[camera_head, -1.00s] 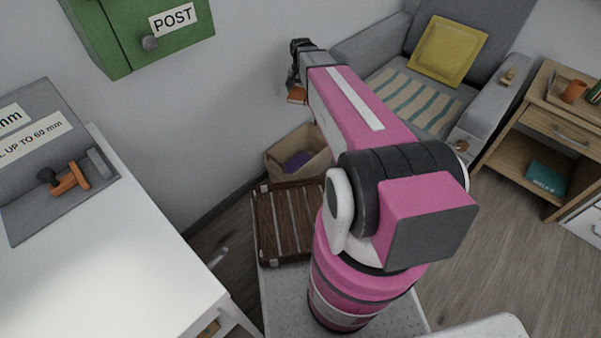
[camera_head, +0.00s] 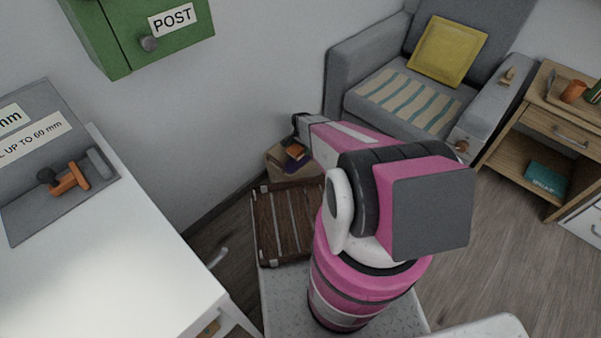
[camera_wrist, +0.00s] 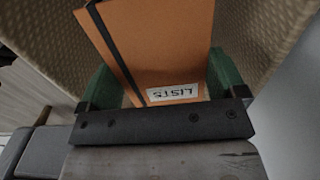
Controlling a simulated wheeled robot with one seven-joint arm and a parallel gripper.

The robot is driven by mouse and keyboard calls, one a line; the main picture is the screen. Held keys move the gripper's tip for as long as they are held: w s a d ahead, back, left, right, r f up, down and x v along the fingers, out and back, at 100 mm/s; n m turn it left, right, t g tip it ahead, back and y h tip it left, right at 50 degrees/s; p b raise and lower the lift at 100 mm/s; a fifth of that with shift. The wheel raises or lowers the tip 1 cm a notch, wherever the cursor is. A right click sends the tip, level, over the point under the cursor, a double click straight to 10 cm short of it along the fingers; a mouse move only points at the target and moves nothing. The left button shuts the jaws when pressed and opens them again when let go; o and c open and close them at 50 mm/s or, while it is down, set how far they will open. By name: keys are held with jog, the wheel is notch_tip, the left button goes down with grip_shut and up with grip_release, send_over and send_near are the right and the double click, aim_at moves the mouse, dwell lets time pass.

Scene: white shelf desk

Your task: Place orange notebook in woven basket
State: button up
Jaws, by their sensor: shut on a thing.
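The orange notebook (camera_wrist: 165,45) has a dark elastic band and a white label reading "LISTS", upside down in the wrist view. My gripper (camera_wrist: 160,90) is shut on it, with a green finger at each side. In the head view the notebook (camera_head: 294,152) shows as a small orange patch at my gripper (camera_head: 299,140). The woven basket (camera_head: 276,161) stands on the floor by the wall, partly hidden by my arm. Its woven walls (camera_wrist: 262,35) surround the notebook in the wrist view, so the notebook is at or inside the opening. Something purple (camera_head: 290,168) lies in the basket.
A brown slatted crate (camera_head: 285,222) is directly in front of the basket. A grey armchair (camera_head: 345,85) stands to the right, and a white table (camera_head: 110,250) to the left. A green post box (camera_head: 140,35) hangs on the wall above.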

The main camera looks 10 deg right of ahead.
send_near(300, 165)
notch_tip(300, 165, down, 5)
jog(key=shift+s+d+f, duration=0.1)
jog(key=shift+s+f, duration=0.05)
jog(key=shift+f, duration=0.05)
dwell(0.4)
jog(key=shift+f, duration=0.4)
jog(key=shift+f, duration=0.2)
jog(key=o, duration=0.7)
